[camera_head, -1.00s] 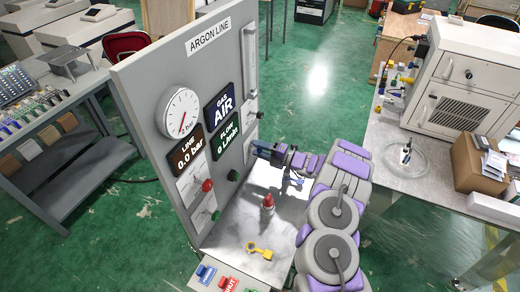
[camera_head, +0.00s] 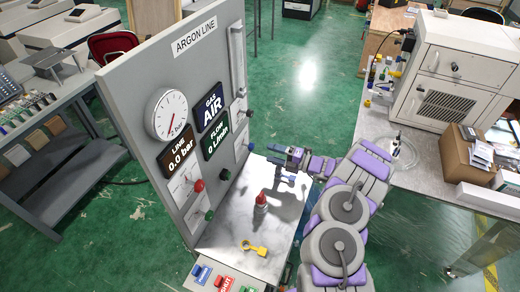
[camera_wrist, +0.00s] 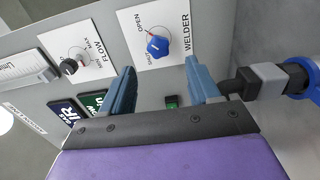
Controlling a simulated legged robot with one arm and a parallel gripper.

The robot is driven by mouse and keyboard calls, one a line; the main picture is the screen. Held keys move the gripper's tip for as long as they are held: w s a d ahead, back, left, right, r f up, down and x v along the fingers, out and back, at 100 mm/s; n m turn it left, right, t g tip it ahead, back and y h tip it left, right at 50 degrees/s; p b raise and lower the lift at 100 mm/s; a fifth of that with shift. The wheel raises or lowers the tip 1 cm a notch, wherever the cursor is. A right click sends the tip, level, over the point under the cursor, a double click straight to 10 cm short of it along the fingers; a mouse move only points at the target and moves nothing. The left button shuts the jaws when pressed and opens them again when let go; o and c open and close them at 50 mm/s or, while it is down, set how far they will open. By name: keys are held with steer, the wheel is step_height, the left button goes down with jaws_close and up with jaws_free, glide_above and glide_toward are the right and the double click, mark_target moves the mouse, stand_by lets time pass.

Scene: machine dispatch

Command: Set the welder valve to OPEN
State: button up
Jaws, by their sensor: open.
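The welder valve is a blue knob (camera_wrist: 158,46) on a white plate marked WELDER, OPEN and SHUT. A short red mark shows at its edge on the OPEN side; I cannot tell the exact setting. In the head view the knob (camera_head: 250,147) is at the right edge of the argon panel (camera_head: 130,100). My gripper (camera_head: 273,161) is open and empty, just right of the panel, fingers toward it. In the wrist view my open fingers (camera_wrist: 160,67) stand either side of the knob's direction, apart from it.
The flow knob (camera_wrist: 69,66) is beside the welder plate. A red knob (camera_head: 198,186) and green knob (camera_head: 209,215) are lower on the panel. A red-topped object (camera_head: 261,199) and yellow tag (camera_head: 254,248) are on the metal shelf (camera_head: 225,236). Black and blue fittings (camera_wrist: 265,76) are near the right finger.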

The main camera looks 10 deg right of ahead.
steer(key=v, duration=0.8)
steer(key=shift+a, duration=0.1)
steer(key=s+a+r+n+g+b, duration=0.1)
steer(key=s+a+r+n+g, duration=0.6)
steer(key=a+n, duration=0.45)
steer(key=s+a+r+n+g+b, duration=0.2)
steer(key=s+a+r+n+g, duration=0.45)
steer(key=a+r+n, duration=0.45)
steer(key=s+f+n+h+b, duration=0.1)
steer(key=s+n+h+b, duration=0.1)
steer(key=s+n+h, duration=1.25)
steer(key=s+d+f+n+t+b, duration=0.1)
steer(key=s+d+n, duration=0.5)
steer(key=s, duration=0.8)
steer(key=d, duration=0.2)
steer(key=shift+s+d+f+b, duration=0.3)
steer(key=shift+f, duration=0.05)
